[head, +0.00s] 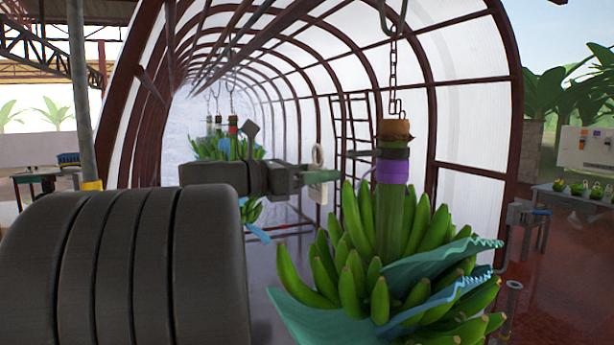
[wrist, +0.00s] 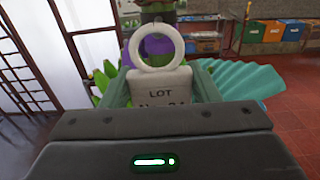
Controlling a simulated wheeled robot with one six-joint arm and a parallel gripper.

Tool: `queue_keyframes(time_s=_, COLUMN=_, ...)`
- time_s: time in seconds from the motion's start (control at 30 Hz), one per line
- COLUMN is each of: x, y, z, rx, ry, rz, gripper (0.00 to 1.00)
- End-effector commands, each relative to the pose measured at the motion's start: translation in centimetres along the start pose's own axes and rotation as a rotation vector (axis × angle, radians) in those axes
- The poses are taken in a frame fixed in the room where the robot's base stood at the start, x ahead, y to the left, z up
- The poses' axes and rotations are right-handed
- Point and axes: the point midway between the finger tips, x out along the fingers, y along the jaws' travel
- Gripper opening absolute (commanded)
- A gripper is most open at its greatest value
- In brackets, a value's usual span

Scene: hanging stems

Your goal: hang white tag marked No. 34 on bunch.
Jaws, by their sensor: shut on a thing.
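The white tag (wrist: 160,85) has a white ring (wrist: 157,45) at its top. Its face reads LOT, and the line below is partly hidden by my gripper's housing. My gripper (head: 323,177) is shut on the tag, and the ring stands up above the fingers in the head view (head: 318,155). The green banana bunch (head: 385,265) hangs from a thick stem (head: 391,222) with a purple band (head: 391,171) and a dark band above it. The tag is left of the stem in the head view and looks apart from it. In the wrist view the ring overlaps the purple band (wrist: 151,47).
A chain (head: 393,70) and hook hold the stem from above. Teal sheets (head: 425,265) stick out among the bananas below my gripper. Other bunches (head: 222,147) hang farther back. A ladder-like rack (head: 352,135) stands behind. Coloured bins (wrist: 285,33) are far off.

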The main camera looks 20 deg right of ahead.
Motion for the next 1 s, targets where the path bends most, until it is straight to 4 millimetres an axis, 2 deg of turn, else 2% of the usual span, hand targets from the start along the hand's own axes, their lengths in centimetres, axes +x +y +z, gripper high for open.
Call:
queue_keyframes(time_s=0.5, x=3.6, y=0.0, z=0.0, rx=0.0, ry=-0.001, rz=-0.001, gripper=0.26)
queue_keyframes(time_s=1.0, x=3.8, y=0.0, z=-0.1, rx=-0.001, ry=0.0, rz=-0.001, gripper=0.26)
